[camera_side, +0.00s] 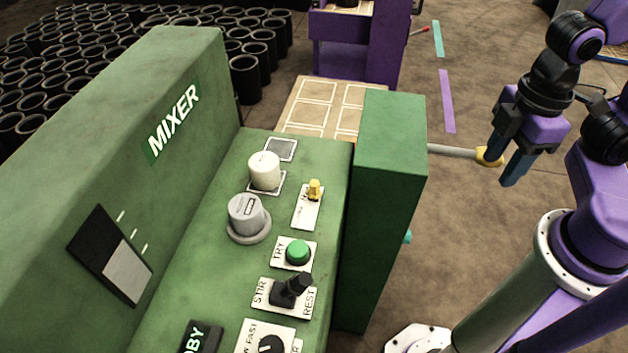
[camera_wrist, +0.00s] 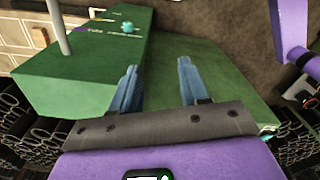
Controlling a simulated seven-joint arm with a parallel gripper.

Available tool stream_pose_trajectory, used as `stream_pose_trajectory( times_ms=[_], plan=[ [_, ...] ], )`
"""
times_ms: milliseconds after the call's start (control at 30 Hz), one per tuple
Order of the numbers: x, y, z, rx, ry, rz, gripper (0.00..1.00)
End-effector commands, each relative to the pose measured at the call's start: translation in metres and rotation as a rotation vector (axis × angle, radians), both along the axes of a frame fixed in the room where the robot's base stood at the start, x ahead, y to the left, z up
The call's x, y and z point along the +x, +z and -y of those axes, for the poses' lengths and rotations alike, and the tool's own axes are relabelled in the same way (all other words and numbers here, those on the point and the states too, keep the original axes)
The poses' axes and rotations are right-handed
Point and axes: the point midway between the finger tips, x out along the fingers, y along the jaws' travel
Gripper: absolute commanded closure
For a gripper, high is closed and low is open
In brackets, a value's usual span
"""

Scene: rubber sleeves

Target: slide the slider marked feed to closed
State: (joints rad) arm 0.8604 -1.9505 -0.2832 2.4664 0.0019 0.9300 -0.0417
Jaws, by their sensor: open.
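A teal knob (camera_wrist: 127,27) stands on the side of a green box (camera_wrist: 85,65), beside small lettering too small to read; it may be the feed slider, but I cannot confirm the word or its position. In the side view only an edge of the teal knob (camera_side: 408,237) shows past the green box (camera_side: 392,140). My gripper (camera_side: 507,160) is open and empty, to the right of the box and apart from it. In the wrist view my gripper's fingers (camera_wrist: 157,70) are spread, with the knob beyond and slightly left of them.
A grey lever with a yellow knob (camera_side: 490,156) sticks out from the box near my fingers in the side view; its rod (camera_wrist: 58,25) shows at the wrist view's upper left. The green mixer panel (camera_side: 190,290) carries several controls.

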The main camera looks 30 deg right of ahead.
Motion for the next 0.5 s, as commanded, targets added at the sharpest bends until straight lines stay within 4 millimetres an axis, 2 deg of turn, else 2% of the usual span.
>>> stream_pose_trajectory(
  times_ms=[500],
  plan=[
    [0.12,0.055,-0.137,-0.019,0.475,0.004,0.55]
  ],
)
